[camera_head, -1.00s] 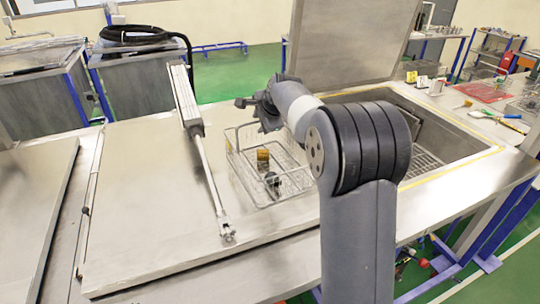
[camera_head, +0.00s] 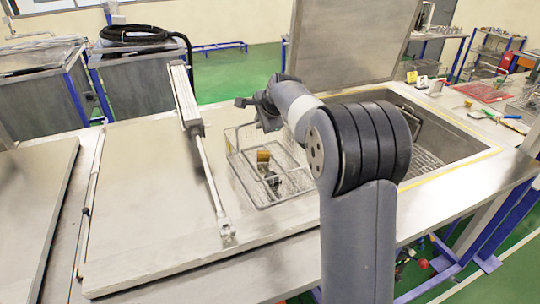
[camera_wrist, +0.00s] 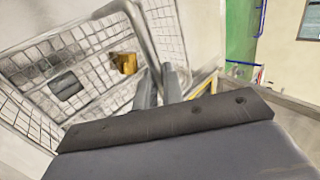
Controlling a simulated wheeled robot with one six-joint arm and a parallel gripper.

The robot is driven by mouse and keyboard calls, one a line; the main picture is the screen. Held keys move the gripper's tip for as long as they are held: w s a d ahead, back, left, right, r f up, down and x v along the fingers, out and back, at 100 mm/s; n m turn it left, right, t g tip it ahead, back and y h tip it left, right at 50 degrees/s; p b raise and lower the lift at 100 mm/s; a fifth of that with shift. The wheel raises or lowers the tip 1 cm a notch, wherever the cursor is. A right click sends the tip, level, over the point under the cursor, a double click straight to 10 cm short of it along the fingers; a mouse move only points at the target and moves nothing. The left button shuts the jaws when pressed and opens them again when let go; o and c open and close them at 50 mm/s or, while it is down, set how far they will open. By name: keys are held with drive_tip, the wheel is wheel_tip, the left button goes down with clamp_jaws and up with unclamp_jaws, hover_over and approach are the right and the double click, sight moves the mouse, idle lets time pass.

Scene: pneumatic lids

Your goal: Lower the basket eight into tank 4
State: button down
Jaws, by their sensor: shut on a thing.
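The wire basket (camera_head: 262,186) hangs from my gripper (camera_head: 262,103) over the steel lid, left of the open tank (camera_head: 455,145). It holds a yellow-brown block (camera_head: 263,156) and a dark part (camera_head: 271,181). In the wrist view the basket mesh (camera_wrist: 50,65) fills the left side, with the yellow block (camera_wrist: 124,62) inside. My gripper (camera_wrist: 160,85) is shut on the basket's handle rod. My arm hides part of the basket's right side and the near-left part of the tank opening. The tank's number cannot be read.
A raised lid (camera_head: 345,45) stands upright behind the open tank. A pneumatic cylinder (camera_head: 200,150) lies across the closed lid (camera_head: 145,205) to the left. Small items and a red mat (camera_head: 482,92) lie on the right bench.

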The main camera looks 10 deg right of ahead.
drive_tip(key=shift+r+p, duration=1.2)
drive_tip(key=shift+r, duration=0.45)
